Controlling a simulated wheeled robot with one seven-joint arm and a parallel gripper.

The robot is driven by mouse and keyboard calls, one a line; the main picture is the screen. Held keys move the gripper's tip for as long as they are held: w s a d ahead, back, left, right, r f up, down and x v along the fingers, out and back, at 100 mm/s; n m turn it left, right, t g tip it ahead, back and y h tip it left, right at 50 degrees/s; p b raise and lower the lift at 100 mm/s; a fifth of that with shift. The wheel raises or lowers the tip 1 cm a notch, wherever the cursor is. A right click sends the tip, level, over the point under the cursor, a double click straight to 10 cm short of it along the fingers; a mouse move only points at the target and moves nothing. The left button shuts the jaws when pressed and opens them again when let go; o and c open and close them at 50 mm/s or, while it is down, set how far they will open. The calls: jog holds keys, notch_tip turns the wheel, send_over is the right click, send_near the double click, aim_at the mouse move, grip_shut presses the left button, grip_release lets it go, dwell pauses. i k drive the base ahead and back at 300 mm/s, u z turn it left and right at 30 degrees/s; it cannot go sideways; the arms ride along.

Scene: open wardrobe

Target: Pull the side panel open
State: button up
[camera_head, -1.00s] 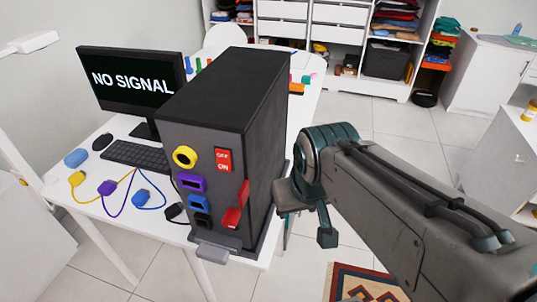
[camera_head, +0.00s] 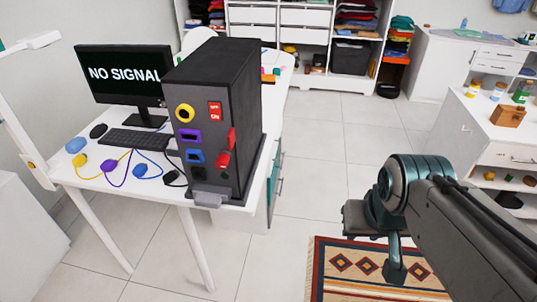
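The dark computer tower (camera_head: 205,85) stands upright on the white desk, facing me at an angle. Its side panel (camera_head: 246,125) is the dark right face, which looks flush with the case. Yellow, purple and blue ports and a red OFF/ON switch (camera_head: 215,111) are also on the front. My gripper (camera_head: 378,240) hangs right of the tower, clear of it, above the floor and rug. Its fingertips are partly hidden by its own body, so its opening is unclear.
A monitor (camera_head: 122,75) reading "NO SIGNAL", a keyboard (camera_head: 138,140) and coloured cable plugs are left of the tower. A patterned rug (camera_head: 335,272) lies below my gripper. White cabinets (camera_head: 480,140) stand at right.

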aim_at(245, 133)
jog(key=z, duration=0.3)
jog(key=k, duration=0.1)
jog(key=u, duration=1)
jog(key=i, duration=0.6)
jog(key=u, duration=0.3)
